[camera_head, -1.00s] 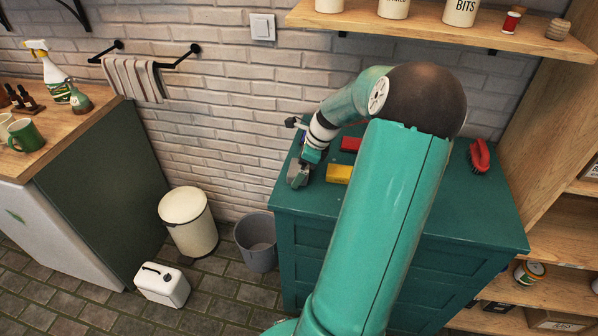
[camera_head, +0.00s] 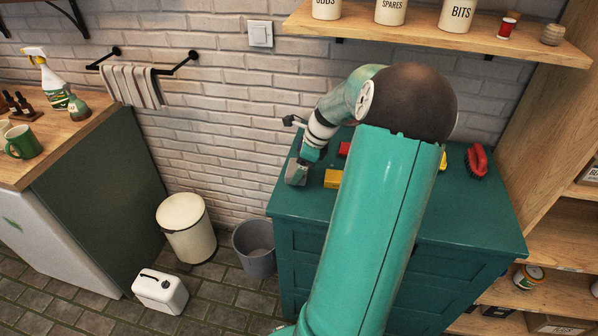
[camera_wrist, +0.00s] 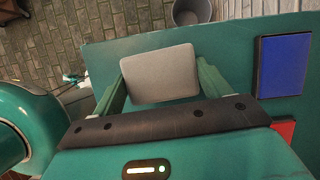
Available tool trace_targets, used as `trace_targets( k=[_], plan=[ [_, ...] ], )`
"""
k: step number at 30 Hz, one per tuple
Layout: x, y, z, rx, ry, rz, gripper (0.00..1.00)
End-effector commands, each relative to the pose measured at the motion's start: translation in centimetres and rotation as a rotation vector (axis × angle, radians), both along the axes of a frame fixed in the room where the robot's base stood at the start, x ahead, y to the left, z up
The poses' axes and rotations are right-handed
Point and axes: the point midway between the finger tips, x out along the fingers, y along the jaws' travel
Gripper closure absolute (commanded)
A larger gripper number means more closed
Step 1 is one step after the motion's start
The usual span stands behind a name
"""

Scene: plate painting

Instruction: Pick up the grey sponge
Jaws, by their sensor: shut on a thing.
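The grey sponge (camera_wrist: 160,74) is a rounded block between the two fingers of my gripper (camera_wrist: 157,88) in the wrist view. The fingers are shut on its two sides. In the head view, my gripper (camera_head: 301,170) is at the left end of the green cabinet top (camera_head: 459,210), with the sponge (camera_head: 294,175) partly hidden beneath it. I cannot tell whether the sponge touches the cabinet top.
A red brush (camera_head: 477,161) lies at the right. A grey bin (camera_head: 255,249) stands on the floor beside the cabinet.

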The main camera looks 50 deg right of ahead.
Motion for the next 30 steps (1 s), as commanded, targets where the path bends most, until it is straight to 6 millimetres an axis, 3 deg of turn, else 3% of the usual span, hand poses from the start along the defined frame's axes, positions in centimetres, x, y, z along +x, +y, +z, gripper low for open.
trace_targets(
  k=[10, 21, 30],
  plan=[
    [-4.4, 2.8, 7.1, -0.005, 0.0, -0.003, 0.45],
    [-10.5, 6.7, 10.0, -0.002, -0.001, -0.001, 0.45],
    [-11.8, 7.6, 10.6, 0.0, -0.001, 0.0, 0.45]
  ],
)
